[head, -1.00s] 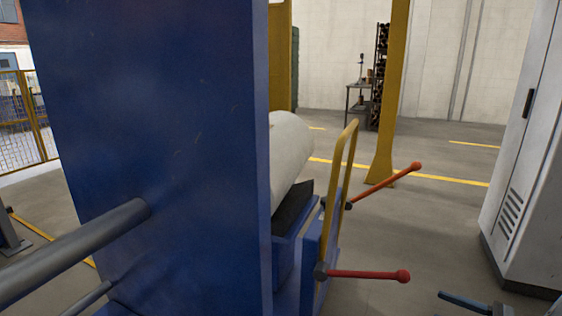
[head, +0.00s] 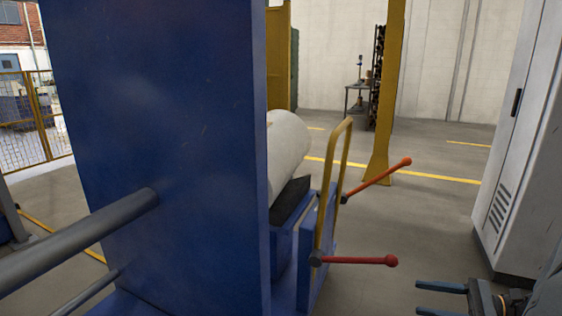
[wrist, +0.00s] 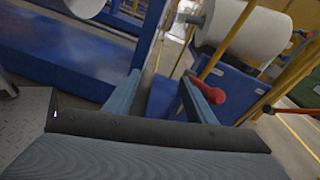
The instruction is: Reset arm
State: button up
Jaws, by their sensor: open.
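My gripper (head: 419,297) shows at the lower right edge of the head view, with its two fingers apart and pointing left. It also shows in the wrist view (wrist: 160,88), open, with nothing between the fingertips. In the head view a red-knobbed lever (head: 360,260) lies left of and a little above the gripper, apart from it. In the wrist view the red lever (wrist: 208,90) appears beyond the right finger, which partly covers it. A second, orange lever (head: 378,179) sticks out higher up on the same blue machine.
A tall blue panel (head: 155,130) with grey bars fills the left. Behind it are a white roll (head: 288,150) and a yellow rail (head: 330,190). A white cabinet (head: 510,160) stands at the right. Open floor (head: 425,225) lies between the machine and the cabinet.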

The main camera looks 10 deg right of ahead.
jog(key=a+r+n+g+h, duration=0.2)
jog(key=a+r+n+g, duration=0.3)
jog(key=a, duration=0.4)
jog(key=a+r+n+g+h, duration=0.2)
jog(key=a+r+n+g, duration=0.25)
jog(key=a, duration=0.45)
jog(key=s+a+r+n+t+h, duration=0.1)
jog(key=s+a+r+n+h, duration=0.45)
jog(key=a+n, duration=0.2)
jog(key=s+a+r+n+h, duration=0.45)
jog(key=s+a+n, duration=0.25)
jog(key=a, duration=0.2)
jog(key=d+r+m+p, duration=0.2)
jog(key=d+r+p, duration=0.6)
jog(key=p, duration=0.7)
jog(key=shift+d+m, duration=0.3)
jog(key=shift+d, duration=0.15)
jog(key=shift+w+r, duration=0.1)
